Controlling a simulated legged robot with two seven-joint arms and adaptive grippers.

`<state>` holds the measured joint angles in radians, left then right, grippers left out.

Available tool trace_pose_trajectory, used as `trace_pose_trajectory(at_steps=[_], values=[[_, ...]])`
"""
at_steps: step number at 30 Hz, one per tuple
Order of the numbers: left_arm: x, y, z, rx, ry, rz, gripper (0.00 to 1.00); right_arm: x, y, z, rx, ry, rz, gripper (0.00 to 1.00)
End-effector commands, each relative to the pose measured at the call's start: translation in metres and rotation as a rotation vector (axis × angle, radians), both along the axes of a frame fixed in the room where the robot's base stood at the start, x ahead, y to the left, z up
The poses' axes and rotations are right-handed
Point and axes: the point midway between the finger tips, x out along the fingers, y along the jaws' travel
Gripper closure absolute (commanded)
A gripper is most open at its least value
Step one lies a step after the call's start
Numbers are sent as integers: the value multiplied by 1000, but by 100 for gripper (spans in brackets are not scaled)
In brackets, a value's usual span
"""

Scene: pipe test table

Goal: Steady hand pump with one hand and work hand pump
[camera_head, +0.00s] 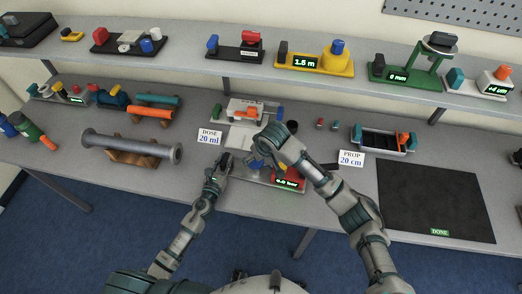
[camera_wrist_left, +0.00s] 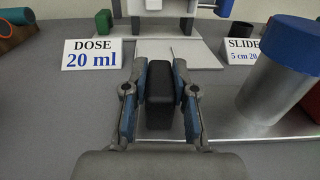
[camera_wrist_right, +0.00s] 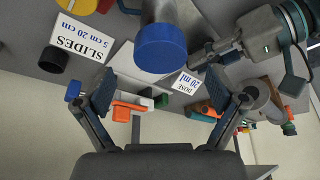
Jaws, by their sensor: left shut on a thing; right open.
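The hand pump has a flat grey base plate (camera_wrist_left: 240,132), a black block at its left end, an upright metal cylinder with a blue cap, and a red part with a lit green display (camera_head: 288,182). My left gripper (camera_head: 217,170) is shut on the black block (camera_wrist_left: 159,97), with one finger on each side. The blue cap (camera_wrist_left: 288,42) stands to the right of the block. My right gripper (camera_wrist_right: 163,95) is open and empty, with the blue cap (camera_wrist_right: 160,48) ahead of its fingers. In the head view my right wrist hides part of the pump.
The DOSE 20 ml card (camera_wrist_left: 94,53) and a white device (camera_head: 243,110) stand behind the pump. A PROP 20 cm card (camera_head: 351,159) is to the right. A grey pipe (camera_head: 130,145) rests on wooden supports at left. The black mat (camera_head: 435,200) at right is clear.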

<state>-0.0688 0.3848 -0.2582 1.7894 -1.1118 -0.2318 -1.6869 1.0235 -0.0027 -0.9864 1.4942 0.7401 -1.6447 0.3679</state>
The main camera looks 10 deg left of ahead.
Motion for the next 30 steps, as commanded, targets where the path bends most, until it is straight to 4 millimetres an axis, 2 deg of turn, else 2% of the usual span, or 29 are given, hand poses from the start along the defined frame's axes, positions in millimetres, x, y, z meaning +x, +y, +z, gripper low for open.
trace_pose_trajectory(at_steps=[3, 7, 19, 26, 27, 30], values=[[0, 0, -1, -1, 1, 0, 100, 5, 6, -18, -2, 1, -1, 5], [0, 1, -1, -1, 1, 0, 100, 9, 10, -31, -1, 0, 0, 5], [0, 1, -1, -1, 1, 1, 100, 11, 12, -38, -1, -1, 0, 5], [0, 1, -1, -1, 1, 1, 100, 11, 11, -38, -1, 0, 0, 62], [0, 1, -1, -1, 1, 1, 100, 11, 11, -38, -1, 0, -1, 68], [0, 1, -1, -1, 1, 1, 100, 12, 11, -38, -2, 0, -2, 68]])
